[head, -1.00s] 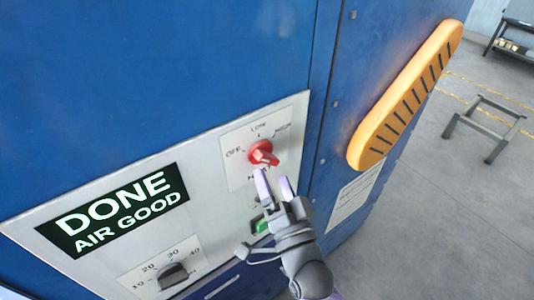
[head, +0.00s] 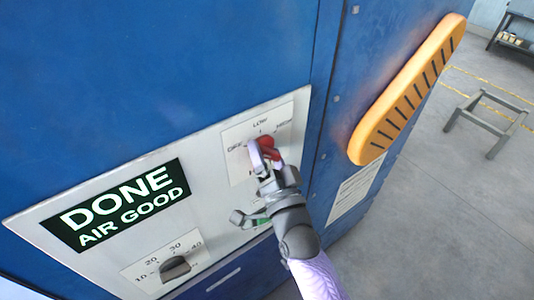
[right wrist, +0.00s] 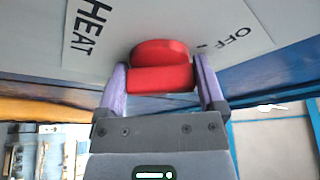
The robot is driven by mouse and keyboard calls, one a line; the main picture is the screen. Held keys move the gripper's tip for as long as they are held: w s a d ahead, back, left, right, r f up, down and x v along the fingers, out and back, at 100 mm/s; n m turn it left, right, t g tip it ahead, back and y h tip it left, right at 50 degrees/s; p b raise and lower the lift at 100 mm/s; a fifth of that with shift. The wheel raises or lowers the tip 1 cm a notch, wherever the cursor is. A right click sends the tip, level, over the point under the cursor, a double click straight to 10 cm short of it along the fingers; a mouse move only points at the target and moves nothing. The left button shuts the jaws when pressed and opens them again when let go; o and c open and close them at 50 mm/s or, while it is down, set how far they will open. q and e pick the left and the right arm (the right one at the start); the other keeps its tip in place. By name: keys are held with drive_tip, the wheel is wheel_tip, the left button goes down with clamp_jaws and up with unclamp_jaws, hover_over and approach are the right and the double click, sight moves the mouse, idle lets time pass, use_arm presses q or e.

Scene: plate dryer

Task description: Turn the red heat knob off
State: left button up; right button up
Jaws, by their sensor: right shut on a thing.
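The red heat knob (head: 267,142) sits on a white plate marked OFF, LOW and HIGH on the grey control panel (head: 215,180). My right gripper (head: 264,152) is at the knob, and its fingers hide part of it in the head view. In the right wrist view the red knob (right wrist: 160,70) is between the two purple fingers of my right gripper (right wrist: 162,82), which are shut on it. The OFF and HEAT labels show on either side of the knob there. The knob's exact pointing direction is hidden by the fingers. My left gripper is not in view.
A dark timer knob (head: 175,267) and a lit sign reading DONE AIR GOOD (head: 120,205) are on the same panel. A green button (head: 258,217) is partly behind my right arm. An orange handle (head: 410,90) stands out at the right.

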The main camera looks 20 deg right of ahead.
drive_tip(key=n, duration=0.1)
drive_tip(key=n+y, duration=0.1)
drive_tip(key=n, duration=0.1)
drive_tip(key=shift+f+t+y, duration=0.15)
drive_tip(key=shift+t+y, duration=0.15)
drive_tip(key=shift+n+y, duration=0.4)
drive_tip(key=shift+n, duration=0.3)
drive_tip(key=o, duration=1)
drive_tip(key=shift+c, duration=0.2)
drive_tip(key=b+v, duration=0.2)
drive_tip(key=v, duration=0.8)
